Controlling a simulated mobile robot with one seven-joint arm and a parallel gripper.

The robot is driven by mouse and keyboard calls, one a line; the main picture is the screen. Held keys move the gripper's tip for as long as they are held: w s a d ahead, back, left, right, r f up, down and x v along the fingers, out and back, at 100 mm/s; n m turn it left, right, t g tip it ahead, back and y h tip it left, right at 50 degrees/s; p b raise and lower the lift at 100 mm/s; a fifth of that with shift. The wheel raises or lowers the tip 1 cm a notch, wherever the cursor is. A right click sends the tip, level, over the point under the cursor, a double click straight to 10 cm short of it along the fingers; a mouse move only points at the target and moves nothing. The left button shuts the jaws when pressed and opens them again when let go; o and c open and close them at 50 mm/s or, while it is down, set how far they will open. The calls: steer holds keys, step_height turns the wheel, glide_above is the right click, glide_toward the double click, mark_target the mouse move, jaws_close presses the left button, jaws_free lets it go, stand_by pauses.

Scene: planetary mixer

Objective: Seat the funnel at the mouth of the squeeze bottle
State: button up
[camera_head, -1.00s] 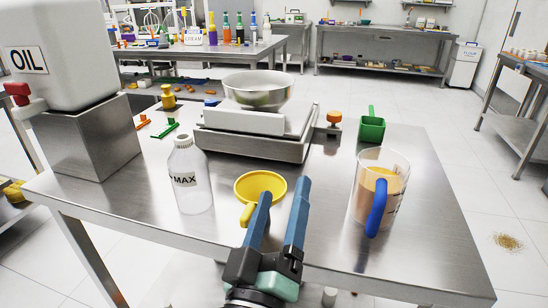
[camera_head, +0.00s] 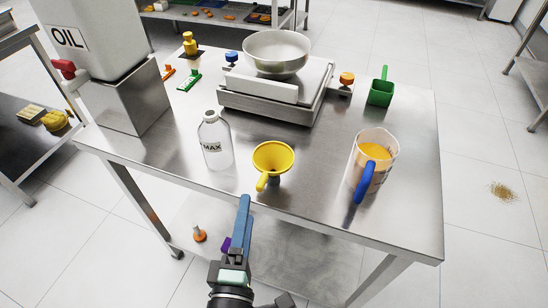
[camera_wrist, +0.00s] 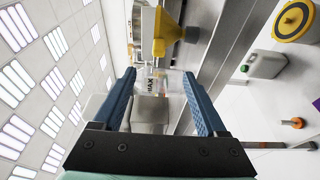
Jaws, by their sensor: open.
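The yellow funnel (camera_head: 273,156) stands mouth up near the table's front edge, its handle pointing toward me. The clear squeeze bottle (camera_head: 216,143), marked MAX, stands upright to the left of the funnel, apart from it. Its mouth has no funnel on it. My gripper (camera_head: 244,200) is in front of the table edge, just short of the funnel handle, and its fingers overlap in the head view. The wrist view is turned sideways and shows the fingers (camera_wrist: 160,74) wide apart and empty. It also shows the funnel (camera_wrist: 172,30) and part of the bottle (camera_wrist: 153,83) beyond the fingertips.
A measuring jug (camera_head: 380,170) with a blue handle stands to the right of the funnel. A scale (camera_head: 262,95) with a metal bowl (camera_head: 277,55) stands behind. An oil container (camera_head: 90,40) on a metal stand (camera_head: 130,98) is at the left. A green scoop (camera_head: 381,92) is at the back right.

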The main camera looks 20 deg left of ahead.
mark_target(270, 176)
steer(key=shift+d+p+x, duration=0.2)
steer(key=shift+p+x, duration=0.95)
steer(key=shift+x, duration=4.5)
steer(key=shift+f, duration=0.1)
jaws_close()
